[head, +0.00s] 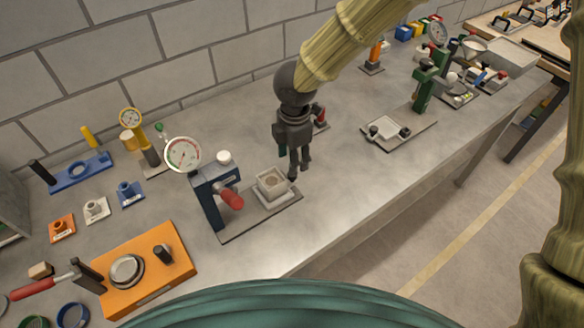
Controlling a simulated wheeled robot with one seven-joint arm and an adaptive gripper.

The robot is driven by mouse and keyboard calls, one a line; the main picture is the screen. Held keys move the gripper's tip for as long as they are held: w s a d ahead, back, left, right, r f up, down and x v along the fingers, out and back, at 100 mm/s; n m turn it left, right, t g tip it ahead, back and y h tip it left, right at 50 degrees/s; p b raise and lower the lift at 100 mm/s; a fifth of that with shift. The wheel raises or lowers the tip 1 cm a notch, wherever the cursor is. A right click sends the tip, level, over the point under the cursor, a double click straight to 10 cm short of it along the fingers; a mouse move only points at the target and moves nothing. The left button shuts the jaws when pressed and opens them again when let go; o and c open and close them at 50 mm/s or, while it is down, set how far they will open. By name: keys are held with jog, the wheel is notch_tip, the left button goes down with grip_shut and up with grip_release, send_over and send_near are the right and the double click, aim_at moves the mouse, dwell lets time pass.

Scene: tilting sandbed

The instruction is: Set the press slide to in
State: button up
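A dark blue press (207,203) with a red-handled lever (231,199) and a round dial gauge (183,154) stands on a grey base plate (240,229) near the bench's front edge. A pale square box (271,187) with brownish filling sits on a light slide plate (283,197) to the right of the press body, out in the open rather than under the press. My gripper (298,170) points down just right of and behind the box, its fingertips close to the box's far right edge. I cannot tell whether they touch it, or how far apart the fingers are.
A green press (424,88) with a pale tray (385,131) stands farther right. A small red-handled item (320,116) is partly hidden behind my gripper. An orange block (145,266) with round fittings lies front left.

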jog(key=shift+w+a+f+p, duration=0.1)
jog(key=shift+f+p, duration=0.55)
jog(key=shift+f, duration=2.5)
grip_shut()
